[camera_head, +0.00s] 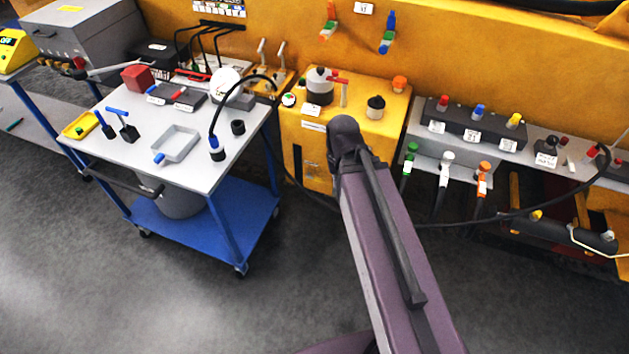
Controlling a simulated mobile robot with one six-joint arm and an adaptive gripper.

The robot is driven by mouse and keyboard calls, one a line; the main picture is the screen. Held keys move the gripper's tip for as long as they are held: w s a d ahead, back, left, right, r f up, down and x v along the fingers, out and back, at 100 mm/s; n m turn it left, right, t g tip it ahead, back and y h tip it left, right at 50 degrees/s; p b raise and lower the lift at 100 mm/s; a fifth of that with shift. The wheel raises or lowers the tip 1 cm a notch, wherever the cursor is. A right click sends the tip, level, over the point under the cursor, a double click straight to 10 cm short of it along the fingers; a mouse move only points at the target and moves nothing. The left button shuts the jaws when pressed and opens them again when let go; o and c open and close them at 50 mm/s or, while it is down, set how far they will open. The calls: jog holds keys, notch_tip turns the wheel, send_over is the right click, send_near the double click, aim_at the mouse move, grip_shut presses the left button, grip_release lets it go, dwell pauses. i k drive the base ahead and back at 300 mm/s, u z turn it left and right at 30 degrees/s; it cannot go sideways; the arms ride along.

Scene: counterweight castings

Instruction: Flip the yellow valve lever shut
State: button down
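A small yellow lever or knob (516,121) stands at the right end of a dark block (470,128) on the grey shelf at right. A blue one (479,111) and a red one (443,103) stand to its left, with white labels in front. A second small yellow piece (536,215) sits on a dark cylinder lower right. I cannot tell which yellow piece is the valve lever, nor how it is turned. My purple arm rises through the middle of the view. My gripper does not show.
A blue-framed trolley (214,183) with tools and a grey tray (176,143) stands at left. A yellow cabinet (311,160) stands behind my arm. A black hose (548,208) loops across the right side. Grey floor is clear at front left.

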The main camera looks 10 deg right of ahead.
aim_at(316, 179)
jog(key=u, duration=0.05)
jog(key=i, duration=0.9)
jog(key=z, duration=0.05)
